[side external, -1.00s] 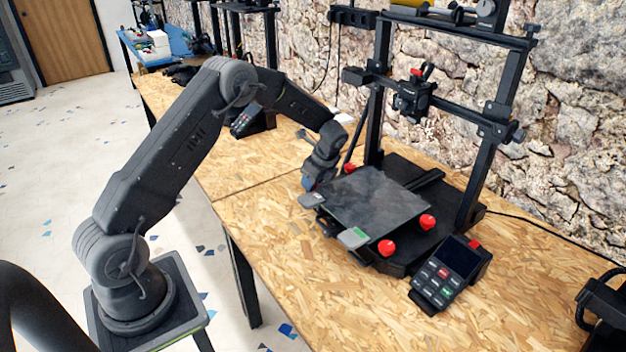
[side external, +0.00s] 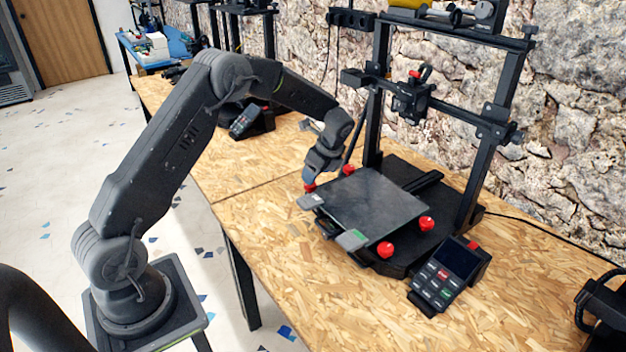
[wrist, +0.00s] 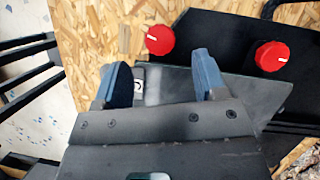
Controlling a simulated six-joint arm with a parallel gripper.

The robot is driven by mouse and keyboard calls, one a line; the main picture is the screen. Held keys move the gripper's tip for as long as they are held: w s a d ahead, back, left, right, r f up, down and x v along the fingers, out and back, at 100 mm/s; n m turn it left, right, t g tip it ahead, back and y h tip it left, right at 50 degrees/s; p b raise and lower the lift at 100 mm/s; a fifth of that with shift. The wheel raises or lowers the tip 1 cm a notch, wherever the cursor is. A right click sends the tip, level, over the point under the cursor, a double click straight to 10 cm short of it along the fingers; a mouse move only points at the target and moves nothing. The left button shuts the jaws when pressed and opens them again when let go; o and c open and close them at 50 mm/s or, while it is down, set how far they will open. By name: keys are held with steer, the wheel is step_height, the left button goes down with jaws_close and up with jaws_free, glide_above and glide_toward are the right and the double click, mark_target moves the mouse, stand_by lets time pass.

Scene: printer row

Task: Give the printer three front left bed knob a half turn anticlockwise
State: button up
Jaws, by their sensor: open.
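The front left bed knob (side external: 310,187) of the printer is red, at the bed corner by the table's front edge. In the wrist view this knob (wrist: 160,41) shows whole, with a white mark on its left side. My gripper (side external: 313,176) is just above it in the side view. In the wrist view my gripper (wrist: 157,66) is open and empty, its blue fingers spread, with the knob beyond the tips and apart from them. The dark bed plate (side external: 375,205) lies partly behind the fingers in the wrist view.
The other red knobs are at the back left (side external: 349,169), front right (side external: 386,249) and back right (side external: 427,222). Grey tabs (side external: 351,239) stick out from the bed's front edge. The printer's gantry (side external: 487,150) stands behind; a control panel (side external: 450,272) stands right. The table's left front is clear.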

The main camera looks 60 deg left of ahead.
steer(key=v, duration=0.9)
steer(key=shift+r, duration=0.15)
steer(key=s+a+n+h, duration=0.1)
steer(key=a+n+h, duration=0.4)
steer(key=n, duration=1.1)
steer(key=a+n+h, duration=0.4)
steer(key=a+n, duration=0.2)
steer(key=n, duration=0.9)
steer(key=shift+t, duration=0.4)
steer(key=x, duration=1.3)
steer(key=shift+f, duration=0.4)
